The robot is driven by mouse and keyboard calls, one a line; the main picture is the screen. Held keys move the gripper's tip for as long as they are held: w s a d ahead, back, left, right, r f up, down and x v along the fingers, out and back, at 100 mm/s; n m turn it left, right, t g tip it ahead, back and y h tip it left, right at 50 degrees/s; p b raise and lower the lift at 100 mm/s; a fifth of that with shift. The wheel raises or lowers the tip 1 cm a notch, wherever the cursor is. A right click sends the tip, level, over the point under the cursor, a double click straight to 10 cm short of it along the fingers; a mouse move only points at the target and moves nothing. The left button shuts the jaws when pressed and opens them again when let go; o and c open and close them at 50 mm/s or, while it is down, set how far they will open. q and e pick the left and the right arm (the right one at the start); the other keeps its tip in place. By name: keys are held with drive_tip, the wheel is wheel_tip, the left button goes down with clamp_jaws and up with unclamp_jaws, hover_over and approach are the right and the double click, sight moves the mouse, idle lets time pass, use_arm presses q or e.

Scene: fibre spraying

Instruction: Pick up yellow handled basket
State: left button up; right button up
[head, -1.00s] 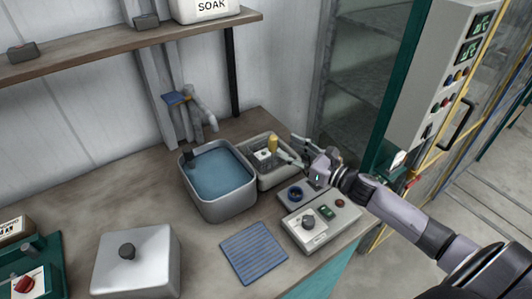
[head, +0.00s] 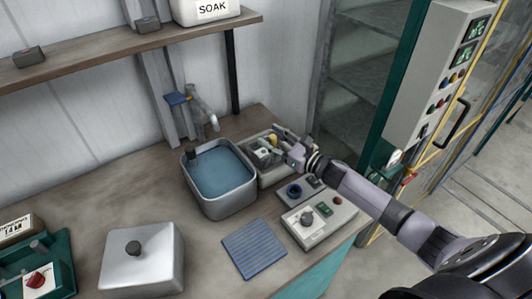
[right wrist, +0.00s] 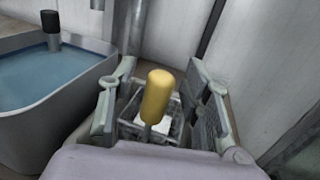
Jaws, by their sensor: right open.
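The yellow handle (right wrist: 157,95) of the basket stands upright between the two open fingers of my right gripper (right wrist: 160,105) in the right wrist view. A wire basket (right wrist: 172,108) with a white piece in it shows below the handle. In the head view the handle (head: 273,140) shows beside my right gripper (head: 283,143), and the basket sits in a grey tray (head: 269,180) right of the water basin. The gripper partly hides the basket and tray. My left gripper is not in view.
A control box (head: 319,219) and a blue striped cloth (head: 254,249) lie in front. A lidded metal box (head: 142,262) stands at left. A cabinet is at right.

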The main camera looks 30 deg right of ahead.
drive_tip(key=shift+c, duration=0.4)
clamp_jaws()
idle(0.4)
